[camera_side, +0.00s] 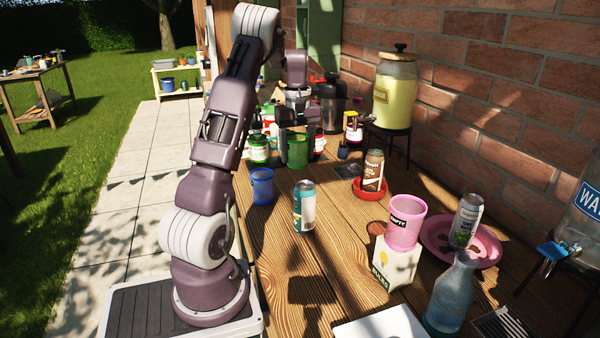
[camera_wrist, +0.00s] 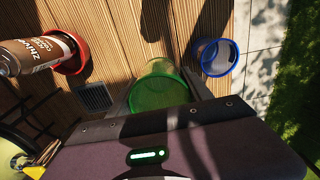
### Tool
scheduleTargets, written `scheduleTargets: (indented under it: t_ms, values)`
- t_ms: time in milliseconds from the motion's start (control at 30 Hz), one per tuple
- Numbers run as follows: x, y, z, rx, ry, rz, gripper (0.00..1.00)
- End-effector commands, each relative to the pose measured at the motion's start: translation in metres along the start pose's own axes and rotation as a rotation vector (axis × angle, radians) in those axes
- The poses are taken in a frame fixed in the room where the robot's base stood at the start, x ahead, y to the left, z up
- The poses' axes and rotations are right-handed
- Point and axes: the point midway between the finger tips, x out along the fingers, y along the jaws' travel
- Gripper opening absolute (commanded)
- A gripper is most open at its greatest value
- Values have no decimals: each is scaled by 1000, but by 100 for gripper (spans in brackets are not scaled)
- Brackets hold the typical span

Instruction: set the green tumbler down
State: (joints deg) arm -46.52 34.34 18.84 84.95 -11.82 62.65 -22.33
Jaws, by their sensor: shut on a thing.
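The green tumbler (camera_side: 298,151) is between the fingers of my gripper (camera_side: 297,140) in the side view, over the far part of the wooden table. In the wrist view the green tumbler (camera_wrist: 158,88) is seen from above, and my gripper (camera_wrist: 160,98) is shut on it with a finger on each side. It looks upright, and I see no contents in it. Whether its base touches the table cannot be told, as its lower part is hidden in the wrist view.
A blue tumbler (camera_side: 261,186) stands nearby, also in the wrist view (camera_wrist: 216,57). Jars (camera_side: 258,148) crowd around the gripper. A yellow drink dispenser (camera_side: 394,92) stands by the wall. Bare planks lie in the middle.

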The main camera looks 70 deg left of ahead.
Motion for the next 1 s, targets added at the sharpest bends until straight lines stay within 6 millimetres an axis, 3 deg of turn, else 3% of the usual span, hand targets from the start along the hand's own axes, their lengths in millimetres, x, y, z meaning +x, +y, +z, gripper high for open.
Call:
scheduleTargets:
  t_ms: [200,367,800,1000]
  values:
    - [-10,61,-5,-1,3,0,18]
    - [-6,94,1,2,-1,-2,18]
    - [82,97,2,1,-2,-2,18]
    - [91,97,1,1,0,-1,18]
